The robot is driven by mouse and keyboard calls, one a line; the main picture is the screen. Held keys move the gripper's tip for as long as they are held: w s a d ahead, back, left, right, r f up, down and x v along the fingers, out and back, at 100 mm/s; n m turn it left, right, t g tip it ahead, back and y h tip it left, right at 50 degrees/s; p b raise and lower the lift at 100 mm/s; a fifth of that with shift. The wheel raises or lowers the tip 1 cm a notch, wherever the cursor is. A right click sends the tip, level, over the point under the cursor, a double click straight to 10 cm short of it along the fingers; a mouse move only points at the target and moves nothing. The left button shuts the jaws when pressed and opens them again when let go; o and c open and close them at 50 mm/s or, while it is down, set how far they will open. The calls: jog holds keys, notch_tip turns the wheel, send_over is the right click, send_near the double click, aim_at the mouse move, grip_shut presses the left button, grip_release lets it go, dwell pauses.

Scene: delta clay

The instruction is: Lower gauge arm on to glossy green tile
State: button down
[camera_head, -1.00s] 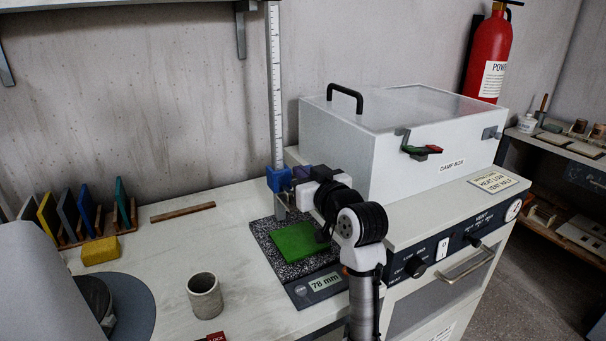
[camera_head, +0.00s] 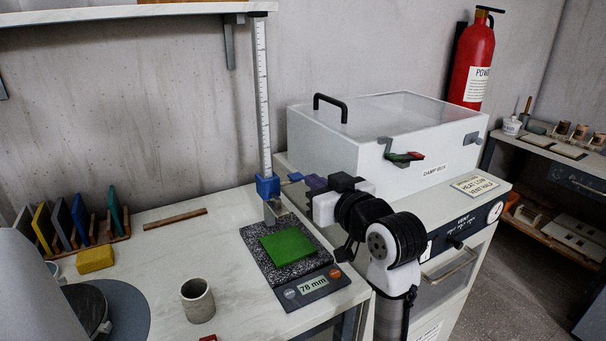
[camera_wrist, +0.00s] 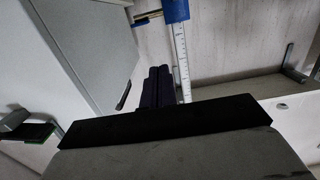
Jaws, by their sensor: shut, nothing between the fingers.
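The gauge is a tall white graduated post (camera_head: 262,95) with a blue carriage (camera_head: 267,187) low on it. The glossy green tile (camera_head: 288,247) lies flat on the speckled base (camera_head: 255,246), whose display reads 78 mm. My gripper (camera_head: 314,182) is shut and empty, just right of the carriage's small blue tab (camera_head: 293,177). In the wrist view my closed purple fingers (camera_wrist: 158,86) are apart from the blue carriage (camera_wrist: 175,9).
A white damp box (camera_head: 385,135) stands behind and right of my arm. A concrete cup (camera_head: 198,300), a yellow block (camera_head: 95,259) and a rack of coloured tiles (camera_head: 72,228) are on the left. The bench between cup and gauge is clear.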

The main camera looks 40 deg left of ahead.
jog(key=w+a+r+g+h+p, duration=0.1)
jog(key=w+a+h+p, duration=0.1)
jog(key=w+a+p, duration=0.5)
jog(key=a+f, duration=0.1)
jog(key=s+a+f+p, duration=0.1)
jog(key=f, duration=0.1)
jog(key=a+f+p, duration=0.1)
jog(key=shift+s+f, duration=0.15)
jog(key=shift+s, duration=0.2)
notch_tip(320, 180, down, 6)
jog(key=b, duration=0.3)
jog(key=shift+r+b, duration=0.25)
jog(key=shift+b, duration=0.15)
jog(key=shift+r, duration=0.25)
